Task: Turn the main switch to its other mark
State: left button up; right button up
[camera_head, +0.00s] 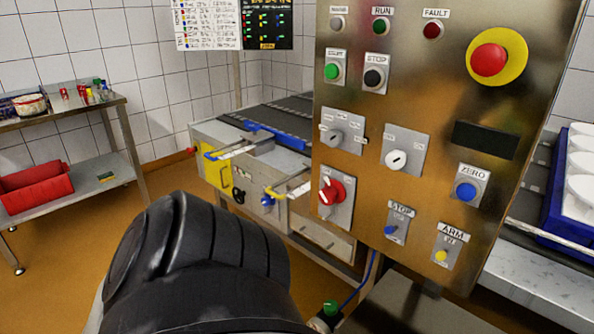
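The steel control panel (440,110) fills the right half of the head view. A red rotary switch (334,191) on a light grey plate sits at its lower left; it looks like the main switch. A bulky black part of my arm rises at the bottom, left of the panel, apart from the switch in the picture. Neither gripper's fingers show.
Close to the red switch are a grey selector (337,136), a black-and-white selector (396,159) and a blue switch (392,230). A large red emergency button (489,60) is at upper right. A conveyor machine (215,170) stands behind; a side table (70,115) is at left.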

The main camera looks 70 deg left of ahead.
aim_at(333, 192)
jog(key=i, duration=0.45)
jog(key=u, duration=4.55)
jog(key=i, duration=1.55)
jog(key=z, duration=3.1)
